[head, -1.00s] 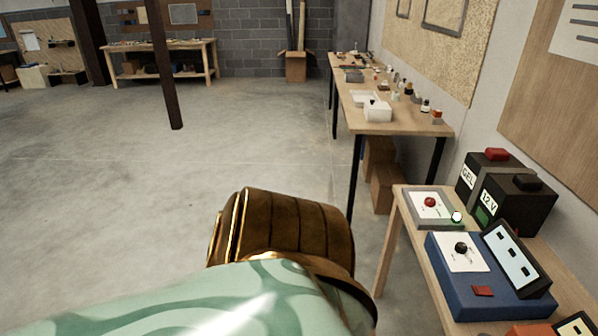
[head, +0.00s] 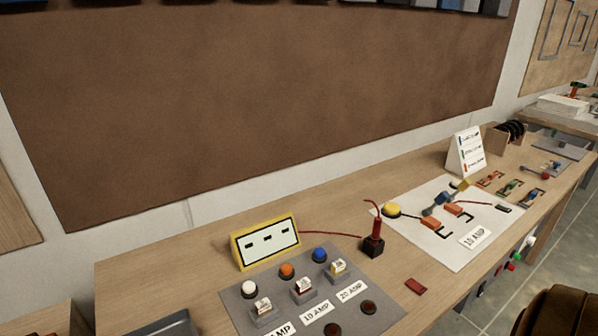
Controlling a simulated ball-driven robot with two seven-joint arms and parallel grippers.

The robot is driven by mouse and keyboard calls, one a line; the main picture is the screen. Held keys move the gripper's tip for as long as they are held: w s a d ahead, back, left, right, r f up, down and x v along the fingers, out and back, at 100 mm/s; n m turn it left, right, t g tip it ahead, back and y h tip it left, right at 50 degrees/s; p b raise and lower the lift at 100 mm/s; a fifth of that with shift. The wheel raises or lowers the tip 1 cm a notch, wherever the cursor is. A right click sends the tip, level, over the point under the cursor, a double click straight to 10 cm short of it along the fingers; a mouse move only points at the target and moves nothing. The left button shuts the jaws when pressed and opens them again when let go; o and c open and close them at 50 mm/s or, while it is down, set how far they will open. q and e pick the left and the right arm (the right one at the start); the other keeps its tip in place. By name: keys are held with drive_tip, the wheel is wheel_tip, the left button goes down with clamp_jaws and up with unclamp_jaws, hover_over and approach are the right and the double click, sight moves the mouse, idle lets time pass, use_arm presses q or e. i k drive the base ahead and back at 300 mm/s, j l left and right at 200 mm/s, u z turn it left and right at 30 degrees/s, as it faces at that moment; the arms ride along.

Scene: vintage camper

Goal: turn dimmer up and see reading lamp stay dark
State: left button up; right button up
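I cannot pick out a dimmer or a reading lamp for certain in the head view. A white board (head: 410,205) on the bench carries a yellow dome (head: 391,210), orange blocks and a tilted blue and yellow part (head: 437,204) that I cannot identify. Neither of my grippers is in view.
A wooden bench (head: 205,248) runs along the wall. A grey panel (head: 240,293) with coloured buttons and amp labels stands before a yellow three-window meter (head: 265,244). A red probe (head: 376,229) stands in a dark block. A white stand-up card (head: 466,150) is farther back. Floor shows at right.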

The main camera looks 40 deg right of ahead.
sight(531, 240)
drive_tip(key=l+z, duration=0.15)
drive_tip(key=z, duration=0.25)
drive_tip(key=k+l+z, duration=0.1)
drive_tip(key=z, duration=0.3)
drive_tip(key=l+z, duration=0.2)
drive_tip(key=z, duration=0.25)
drive_tip(key=l+z, duration=0.2)
drive_tip(key=z, duration=0.2)
drive_tip(key=l, duration=0.35)
drive_tip(key=i+l, duration=0.1)
drive_tip(key=l, duration=0.2)
drive_tip(key=i+l, duration=0.1)
drive_tip(key=l, duration=0.25)
drive_tip(key=i+l+u, duration=0.1)
drive_tip(key=l, duration=0.25)
drive_tip(key=i+l, duration=0.1)
drive_tip(key=l, duration=0.25)
drive_tip(key=u, duration=0.05)
